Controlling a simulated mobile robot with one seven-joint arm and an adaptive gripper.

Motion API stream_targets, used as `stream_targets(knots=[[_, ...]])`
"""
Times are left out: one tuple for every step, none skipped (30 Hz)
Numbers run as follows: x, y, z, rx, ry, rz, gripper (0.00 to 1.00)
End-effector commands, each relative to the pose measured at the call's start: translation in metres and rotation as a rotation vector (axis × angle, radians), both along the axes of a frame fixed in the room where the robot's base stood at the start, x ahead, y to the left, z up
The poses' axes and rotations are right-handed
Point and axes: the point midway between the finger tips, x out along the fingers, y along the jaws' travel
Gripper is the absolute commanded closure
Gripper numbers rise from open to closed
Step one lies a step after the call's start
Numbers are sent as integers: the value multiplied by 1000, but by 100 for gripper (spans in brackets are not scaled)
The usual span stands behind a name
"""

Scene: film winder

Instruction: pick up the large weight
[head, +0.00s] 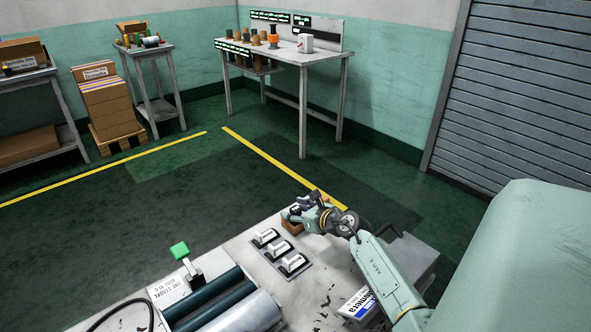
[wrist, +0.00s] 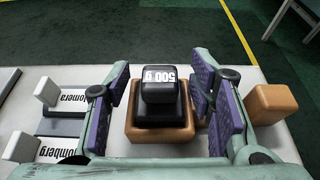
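A black weight marked "500 g" (wrist: 160,88) stands in a square wooden holder (wrist: 142,133) on the light worktop. In the wrist view it is between the two purple-padded fingers of my gripper (wrist: 160,106). The fingers are open, with a visible gap to the weight on both sides. In the head view my gripper (head: 297,213) is at the worktop's far edge, over the wooden holder (head: 291,226). There the weight is mostly hidden by the gripper.
A second wooden block (wrist: 271,104) stands just right of the right finger. White-handled pieces (head: 280,249) sit left of the gripper on the worktop. Dark rollers (head: 215,295) and a green knob (head: 180,250) are at the front left. Beyond the worktop is open floor (head: 150,195).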

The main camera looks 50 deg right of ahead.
Motion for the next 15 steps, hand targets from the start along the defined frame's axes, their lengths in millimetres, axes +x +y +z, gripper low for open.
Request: stream_targets(knots=[[0, 0, 0, 0, 0, 0, 56], [0, 0, 0, 0, 0, 0, 58], [0, 0, 0, 0, 0, 0, 61], [0, 0, 0, 0, 0, 0, 63], [0, 0, 0, 0, 0, 0, 65], [0, 0, 0, 0, 0, 0, 68], [0, 0, 0, 0, 0, 0, 70], [0, 0, 0, 0, 0, 0, 72], [0, 0, 0, 0, 0, 0, 74], [0, 0, 0, 0, 0, 1, 76], [0, 0, 0, 0, 0, 1, 78], [0, 0, 0, 0, 0, 1, 81], [0, 0, 0, 0, 0, 1, 83], [0, 0, 0, 0, 0, 1, 85], [0, 0, 0, 0, 0, 1, 88]])
